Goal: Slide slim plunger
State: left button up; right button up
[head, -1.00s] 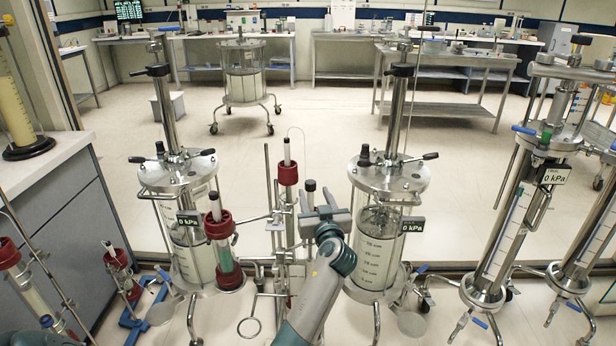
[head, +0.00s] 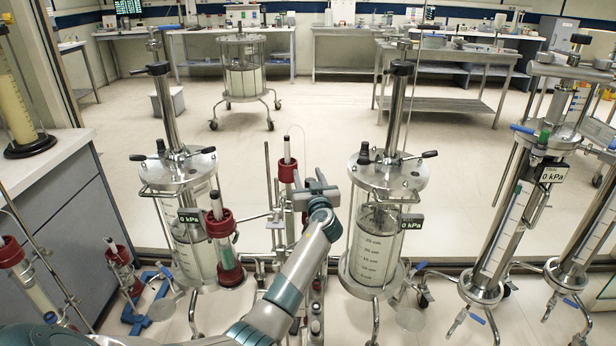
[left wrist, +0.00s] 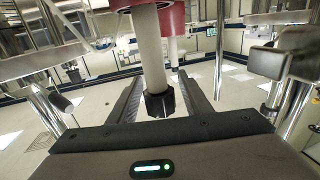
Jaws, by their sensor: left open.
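The slim plunger shows in the left wrist view, which is upside down, as a pale rod (left wrist: 148,50) ending in a black knob (left wrist: 160,103). It comes out of a red collar (left wrist: 145,3). My left gripper (left wrist: 158,95) is open, with one dark finger on each side of the knob, and I cannot tell whether either touches it. In the head view my left gripper (head: 318,192) is at the middle, between the two wide cylinders, and hides most of the slim column behind it. My right gripper is not in view.
Another slim column with a red collar (head: 287,172) stands just left of the gripper. Wide steel-topped cylinders stand close at left (head: 178,170) and right (head: 388,175). Tilted columns (head: 515,215) stand farther right. Open floor (head: 330,120) lies behind.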

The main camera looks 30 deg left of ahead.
pick_arm(q)
jog(key=shift+c, duration=0.7)
